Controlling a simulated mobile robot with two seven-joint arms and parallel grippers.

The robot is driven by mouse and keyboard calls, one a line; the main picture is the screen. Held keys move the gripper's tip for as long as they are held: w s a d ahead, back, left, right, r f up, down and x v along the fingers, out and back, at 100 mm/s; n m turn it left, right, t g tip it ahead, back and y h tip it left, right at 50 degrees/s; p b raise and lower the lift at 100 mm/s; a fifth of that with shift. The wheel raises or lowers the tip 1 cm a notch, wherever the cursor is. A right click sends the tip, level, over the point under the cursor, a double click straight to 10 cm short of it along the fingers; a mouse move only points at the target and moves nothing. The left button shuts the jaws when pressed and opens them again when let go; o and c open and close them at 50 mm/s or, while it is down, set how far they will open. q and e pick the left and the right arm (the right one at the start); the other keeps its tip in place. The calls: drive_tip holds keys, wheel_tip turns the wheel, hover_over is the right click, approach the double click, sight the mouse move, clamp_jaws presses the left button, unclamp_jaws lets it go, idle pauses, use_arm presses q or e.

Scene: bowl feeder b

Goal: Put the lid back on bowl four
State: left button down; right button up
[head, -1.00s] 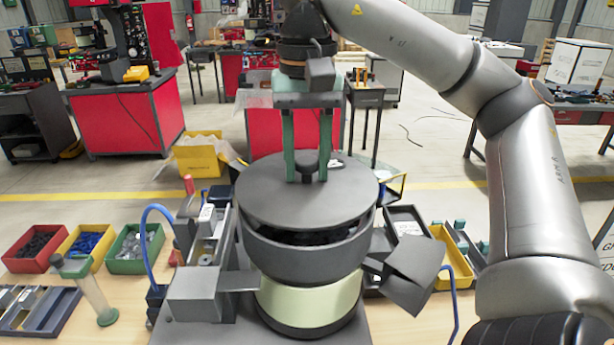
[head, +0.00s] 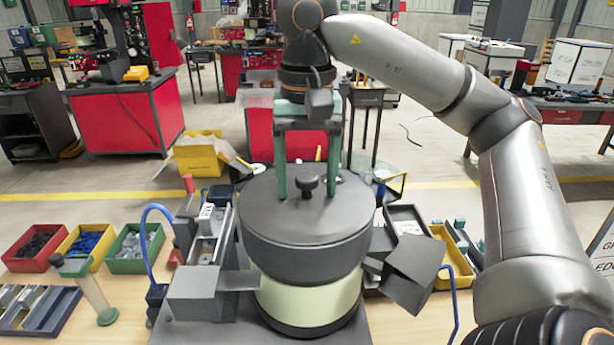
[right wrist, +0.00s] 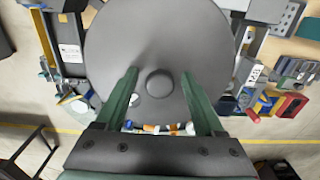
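The dark grey round lid (head: 270,215) lies flat on bowl four (head: 310,262), with no gap showing along the near side of the rim. The bowl stands on a cream drum base (head: 310,302). The lid's black knob (head: 307,184) points up at the centre. My right gripper (head: 307,190) is open above the lid, its two green fingers standing apart on either side of the knob. The right wrist view shows the lid (right wrist: 120,40) from above, with clear space between each finger and the knob (right wrist: 159,84). The bowl's contents are hidden. My left gripper is not in view.
A grey box with a track (head: 200,285) stands left of the bowl, and a tilted dark chute (head: 412,270) is at its right. Red, yellow and green bins (head: 135,248) and a clear cylinder (head: 92,295) are further left. A blue hose (head: 150,215) curves up between.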

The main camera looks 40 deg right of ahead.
sight(307, 177)
drive_tip(key=shift+r, duration=0.2)
wheel_tip(307, 177, up, 12)
idle(0.9)
drive_tip(key=shift+f, duration=0.1)
idle(0.4)
